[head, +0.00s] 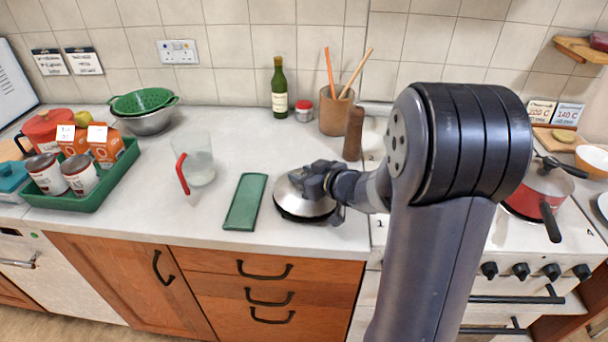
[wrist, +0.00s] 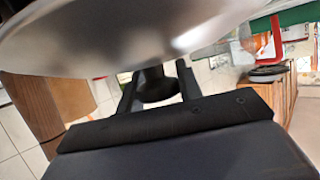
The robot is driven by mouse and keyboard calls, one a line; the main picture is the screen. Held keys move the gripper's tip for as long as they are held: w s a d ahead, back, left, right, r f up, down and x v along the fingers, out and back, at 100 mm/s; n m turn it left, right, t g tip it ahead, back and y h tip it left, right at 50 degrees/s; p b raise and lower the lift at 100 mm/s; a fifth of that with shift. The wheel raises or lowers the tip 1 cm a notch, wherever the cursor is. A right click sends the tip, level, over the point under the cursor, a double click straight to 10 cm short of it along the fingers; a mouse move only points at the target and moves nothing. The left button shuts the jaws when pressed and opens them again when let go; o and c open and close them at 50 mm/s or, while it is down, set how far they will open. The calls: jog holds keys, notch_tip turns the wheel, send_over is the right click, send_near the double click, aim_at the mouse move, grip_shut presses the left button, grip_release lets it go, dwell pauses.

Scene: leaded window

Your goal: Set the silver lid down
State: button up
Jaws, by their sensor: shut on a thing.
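The silver lid (head: 306,207) is a shiny shallow dome at the front of the counter, right of a flat green mat (head: 246,203). My gripper (head: 313,184) is over the lid and shut on its dark knob. In the wrist view the pale metal lid (wrist: 120,35) fills the top, and its black knob (wrist: 157,84) is between the fingers of my gripper (wrist: 158,92). A dark edge shows under the lid's front rim. I cannot tell whether this is shadow or another thing, or whether the lid touches the counter.
A jug with a red handle (head: 195,165) stands left of the green mat. A green tray (head: 92,191) with cans and cartons is farther left. A brown pepper mill (head: 353,133) and a utensil pot (head: 335,113) stand behind. The hob with a red pan (head: 540,187) is right.

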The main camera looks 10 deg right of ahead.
jog(key=shift+f, duration=0.2)
jog(key=o, duration=1.1)
jog(key=shift+r, duration=0.1)
jog(key=shift+r, duration=0.2)
jog(key=p+v, duration=0.2)
jog(key=v, duration=0.8)
jog(key=shift+s+d+r, duration=0.15)
jog(key=shift+s+r, duration=0.05)
jog(key=shift+s, duration=0.05)
jog(key=shift+s+d+r, duration=0.15)
jog(key=shift+s+d, duration=0.1)
jog(key=shift+s, duration=0.35)
